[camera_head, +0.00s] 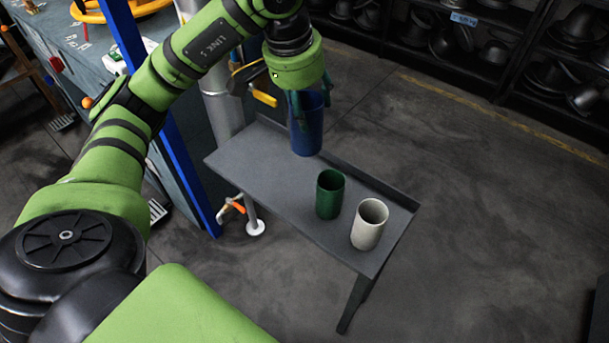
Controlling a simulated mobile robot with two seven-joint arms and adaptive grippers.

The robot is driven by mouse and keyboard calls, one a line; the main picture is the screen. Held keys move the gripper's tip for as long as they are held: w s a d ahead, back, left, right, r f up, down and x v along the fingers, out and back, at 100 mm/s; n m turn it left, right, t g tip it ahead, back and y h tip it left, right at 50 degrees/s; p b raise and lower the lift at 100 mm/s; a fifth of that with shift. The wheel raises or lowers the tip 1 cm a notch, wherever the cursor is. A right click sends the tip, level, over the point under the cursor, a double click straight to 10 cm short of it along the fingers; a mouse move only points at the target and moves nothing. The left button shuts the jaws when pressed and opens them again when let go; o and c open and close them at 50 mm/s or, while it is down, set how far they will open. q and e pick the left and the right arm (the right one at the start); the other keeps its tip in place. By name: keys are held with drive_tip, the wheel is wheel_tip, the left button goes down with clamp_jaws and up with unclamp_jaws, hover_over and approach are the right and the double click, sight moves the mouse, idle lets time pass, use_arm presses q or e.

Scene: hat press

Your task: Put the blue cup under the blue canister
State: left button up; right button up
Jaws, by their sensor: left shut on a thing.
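The blue cup (307,135) is upright at the far part of a small grey table (262,172). My left gripper (306,104) comes down from above and is shut on the cup at its rim. I cannot tell whether the cup's base touches the table or hangs just above it. I cannot make out a blue canister in this view. My right gripper is not in view.
A green cup (330,194) and a white cup (369,224) stand upright near the table's front right end. A raised lip (375,184) runs along its right edge. A blue post (183,150) and a grey pipe (221,108) stand left of the table. Shelves of dark hats are at the back right.

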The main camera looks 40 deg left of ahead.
use_arm(q)
drive_tip(key=shift+a+f, duration=0.15)
drive_tip(key=shift+f, duration=0.15)
drive_tip(key=f, duration=0.5)
drive_tip(key=shift+s+a+f+b, duration=0.2)
drive_tip(key=shift+f+b, duration=0.1)
drive_tip(key=shift+f, duration=0.1)
wheel_tip(320, 180, down, 11)
drive_tip(key=shift+w+f, duration=0.2)
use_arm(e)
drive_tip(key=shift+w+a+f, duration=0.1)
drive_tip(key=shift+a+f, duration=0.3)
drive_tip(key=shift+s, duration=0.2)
